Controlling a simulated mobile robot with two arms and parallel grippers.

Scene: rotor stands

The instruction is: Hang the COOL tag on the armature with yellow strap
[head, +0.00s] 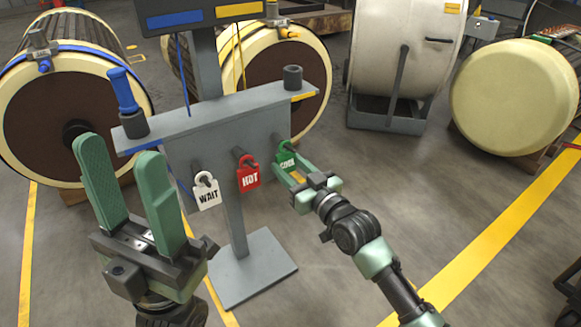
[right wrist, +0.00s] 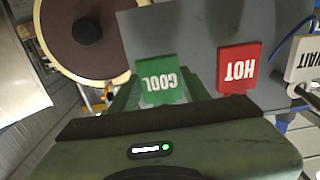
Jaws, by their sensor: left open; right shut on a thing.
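The green COOL tag (head: 286,158) is at the right end of the tag row on the grey stand. My right gripper (head: 288,172) is shut on it; the right wrist view shows the tag (right wrist: 160,80) upside down between the fingers. I cannot tell whether its shackle is still around a peg. The armature with a yellow strap (head: 285,75) stands behind the stand, partly hidden by it; a yellow-orange clamp (head: 287,33) sits on its top. My left gripper (head: 122,170) is open and empty in front of the stand's left side.
The red HOT tag (head: 249,178) and white WAIT tag (head: 207,195) hang left of the COOL tag. An armature with a blue strap (head: 40,90) is at the left. A blue-handled tool (head: 123,90) stands on the shelf.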

